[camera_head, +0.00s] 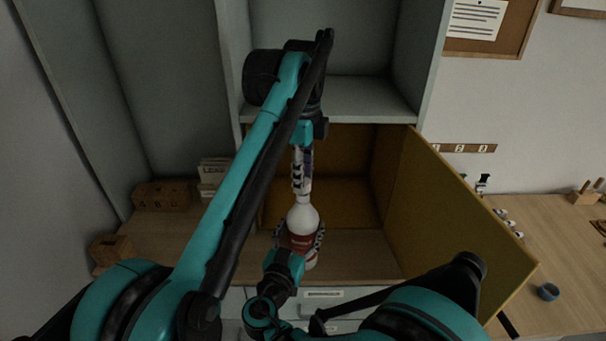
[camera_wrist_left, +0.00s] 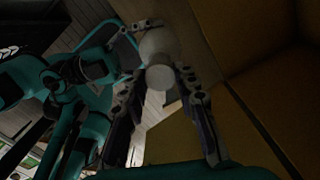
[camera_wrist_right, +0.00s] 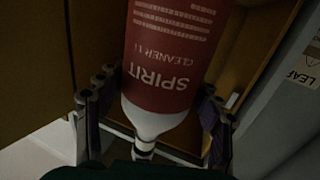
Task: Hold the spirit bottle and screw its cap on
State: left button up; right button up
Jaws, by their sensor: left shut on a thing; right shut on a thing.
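The white spirit bottle (camera_head: 303,217) with a red label stands upright in the cabinet opening. My right gripper (camera_head: 299,243) is shut around its body from the front. In the right wrist view, the bottle (camera_wrist_right: 170,60) appears upside down between the fingers (camera_wrist_right: 156,100), its label reading SPIRIT. My left gripper (camera_head: 302,185) points down over the bottle neck, its fingers shut on the white cap. In the left wrist view, the round cap (camera_wrist_left: 160,77) sits between the left fingers (camera_wrist_left: 164,80), in line with the bottle shoulder (camera_wrist_left: 158,43). How far the cap is seated is hidden.
An open yellow cabinet door (camera_head: 455,215) stands right of the bottle. Wooden blocks (camera_head: 162,195) lie on the left counter. A small dark cup (camera_head: 548,291) is on the right counter. The cabinet side walls are close around my arms.

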pick_arm(q)
jog(key=shift+f, duration=0.7)
jog(key=shift+f, duration=0.5)
jog(key=m, duration=0.6)
jog(key=shift+m, duration=0.3)
jog(key=o, duration=0.7)
